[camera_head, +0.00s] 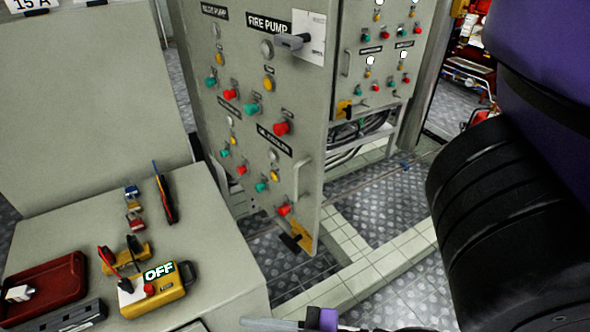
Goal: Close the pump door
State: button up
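The pump door (262,130) is a tall grey-green panel with a "FIRE PUMP" label and rows of red, green and yellow buttons. It stands ajar, its free edge swung out over the floor. It has a black-and-grey switch (292,41) near the top, a pale vertical handle (303,176) near its free edge and a yellow-black latch (297,238) at its lower corner. My purple and black arm fills the right side. A small purple and grey part of mine (318,319) shows at the bottom edge, apart from the door; its fingers cannot be made out.
A grey bench (215,245) at the left holds a red tray (47,285), a yellow "OFF" lockout box (153,290), padlocks and small tools. Another control panel (385,60) stands behind the door, with cables below. A tiled ledge (355,245) crosses the checker-plate floor.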

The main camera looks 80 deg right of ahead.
jog(key=w+d+f+g+h+p, duration=0.1)
jog(key=w+d+f+h+p, duration=0.15)
jog(key=w, duration=0.45)
jog(key=w+d+f+g+h+p, duration=0.1)
jog(key=w+d+f+p, duration=0.2)
jog(key=w, duration=0.5)
jog(key=w+d+r+m+g+h+p, duration=0.2)
jog(key=w+d+m+g+h+p, duration=0.25)
jog(key=d, duration=0.75)
notch_tip(320, 180, up, 10)
jog(key=m+g+h, duration=0.8)
jog(key=m+g, duration=1.1)
jog(key=m, duration=0.1)
send_over(296, 197)
jog(key=shift+d+r+t+p, duration=0.1)
jog(key=shift+d+t+p, duration=0.15)
jog(key=shift+d+p, duration=0.1)
grip_shut()
